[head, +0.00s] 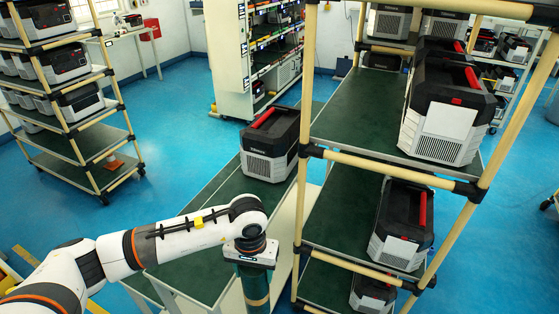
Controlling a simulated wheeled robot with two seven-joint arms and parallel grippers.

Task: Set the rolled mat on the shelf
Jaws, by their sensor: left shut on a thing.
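The rolled mat (256,283) is a dark green upright cylinder with a tan band, at the bottom centre of the head view; its lower end is cut off by the frame. My left gripper (251,257) is shut on its top end. The mat is left of the near post of a rack with tan poles. This rack has a green upper shelf (352,112) and a lower shelf (335,215), both with bare room on their left part. Which shelf the task means is not clear. My right gripper is out of view.
Grey-and-black power units stand on the rack's upper shelf (443,112) and lower shelf (402,225). Another unit (268,146) sits on a long green bench (215,190) beside the rack. The rack's tan front rail (390,172) and posts are obstacles. Blue floor is open at left.

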